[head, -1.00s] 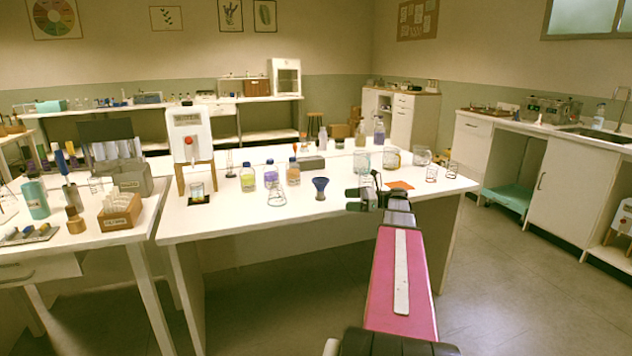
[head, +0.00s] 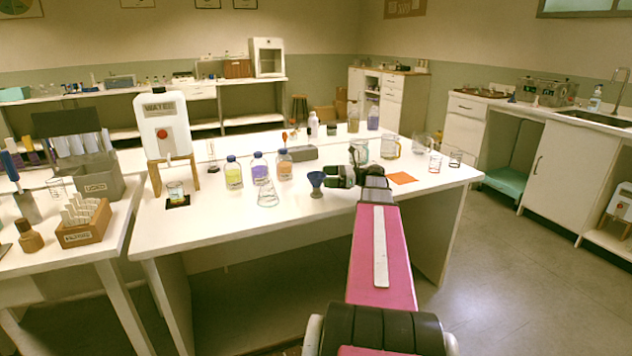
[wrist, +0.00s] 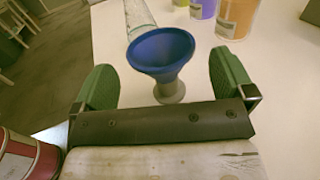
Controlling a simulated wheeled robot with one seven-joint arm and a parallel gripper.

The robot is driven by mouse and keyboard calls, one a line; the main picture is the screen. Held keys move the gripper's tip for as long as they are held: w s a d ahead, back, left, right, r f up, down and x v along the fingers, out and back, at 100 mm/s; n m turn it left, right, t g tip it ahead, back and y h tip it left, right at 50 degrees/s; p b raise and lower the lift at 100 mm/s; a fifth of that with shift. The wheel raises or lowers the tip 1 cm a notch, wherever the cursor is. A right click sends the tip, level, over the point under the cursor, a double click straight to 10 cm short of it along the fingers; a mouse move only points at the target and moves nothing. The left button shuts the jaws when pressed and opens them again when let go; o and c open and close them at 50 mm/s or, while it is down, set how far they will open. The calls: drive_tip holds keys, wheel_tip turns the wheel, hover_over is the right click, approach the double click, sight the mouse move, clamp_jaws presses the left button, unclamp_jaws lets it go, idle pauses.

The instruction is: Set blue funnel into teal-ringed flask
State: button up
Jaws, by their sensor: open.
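The blue funnel (head: 316,181) stands upright, wide mouth up, near the table's front edge. In the wrist view the funnel (wrist: 160,50) shows a grey lower part and sits between the green fingers. My gripper (head: 334,176) is open and comes at the funnel from the right, with one finger on each side and visible gaps. A clear conical flask (head: 268,194) stands left of the funnel; it shows partly at the top of the wrist view (wrist: 138,16).
Yellow (head: 233,173), purple (head: 260,170) and orange (head: 284,166) bottles stand behind the flask. A grey block (head: 303,153) lies behind the funnel. Several glass vessels and an orange sheet (head: 401,178) are to the right. A water dispenser (head: 163,128) stands at left.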

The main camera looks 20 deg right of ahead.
sight(316, 175)
drive_tip(key=x, duration=0.4)
drive_tip(key=shift+w+a, duration=0.1)
drive_tip(key=shift+a, duration=0.2)
drive_tip(key=c, duration=0.9)
drive_tip(key=shift+r, duration=0.15)
